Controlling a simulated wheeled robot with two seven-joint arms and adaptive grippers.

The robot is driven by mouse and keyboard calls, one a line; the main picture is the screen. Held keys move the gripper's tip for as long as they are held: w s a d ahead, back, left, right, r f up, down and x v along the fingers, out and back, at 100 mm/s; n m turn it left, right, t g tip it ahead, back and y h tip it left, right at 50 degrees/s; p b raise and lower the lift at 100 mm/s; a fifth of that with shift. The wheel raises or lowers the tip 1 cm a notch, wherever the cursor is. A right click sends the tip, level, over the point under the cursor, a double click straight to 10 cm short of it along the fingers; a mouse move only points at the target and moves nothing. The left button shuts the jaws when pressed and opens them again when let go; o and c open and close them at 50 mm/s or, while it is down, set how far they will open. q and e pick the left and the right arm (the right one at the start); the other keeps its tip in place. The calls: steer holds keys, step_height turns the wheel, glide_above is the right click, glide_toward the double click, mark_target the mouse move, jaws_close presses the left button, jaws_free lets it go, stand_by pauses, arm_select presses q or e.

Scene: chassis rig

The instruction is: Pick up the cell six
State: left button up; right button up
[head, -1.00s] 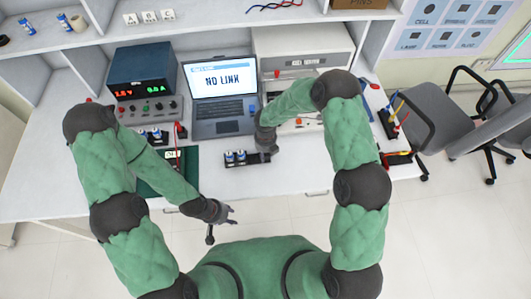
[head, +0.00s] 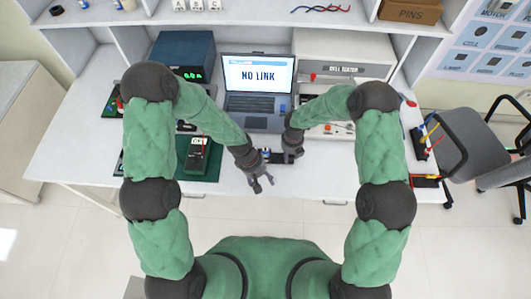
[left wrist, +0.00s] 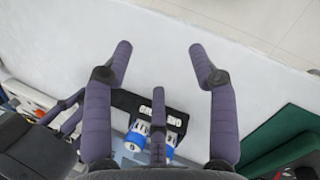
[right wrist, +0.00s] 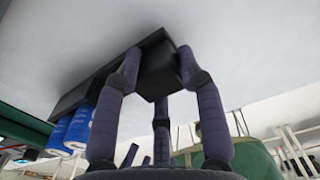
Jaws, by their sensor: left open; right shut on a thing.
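Two blue-and-white cells (left wrist: 136,137) stand side by side in a black holder (left wrist: 126,101) on the white bench; I cannot tell which is cell six. In the head view one cell (head: 267,154) shows, partly hidden by my arms. My left gripper (head: 263,187) is open and empty at the bench's front edge; in the left wrist view its fingers (left wrist: 158,50) spread near the holder, apart from the cells. My right gripper (head: 290,156) is shut on the right end of the holder; in the right wrist view its fingers (right wrist: 160,68) close around that black end, with the blue cells (right wrist: 80,125) at left.
A meter (head: 197,150) lies on a green mat (head: 211,170) left of my left forearm. The laptop (head: 256,100) reading NO LINK stands behind, between a blue power supply (head: 183,55) and a white tester box (head: 343,55).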

mark_target(265, 149)
arm_select(q)
steer(key=w+r+n+t+y, duration=0.1)
steer(key=w+r+n+y, duration=0.2)
steer(key=w+r+n, duration=0.75)
steer(key=f, duration=0.1)
steer(key=w+f+m, duration=0.1)
steer(key=f, duration=0.1)
steer(key=w+f+m, duration=0.1)
steer(key=f, duration=0.1)
steer(key=shift+f+m, duration=0.1)
steer(key=shift+m, duration=0.15)
steer(key=shift+d+f, duration=0.15)
steer(key=shift+f, duration=1.15)
steer(key=shift+d+f, duration=0.15)
steer(key=shift+f, duration=1.15)
steer(key=shift+c, duration=0.2)
jaws_close()
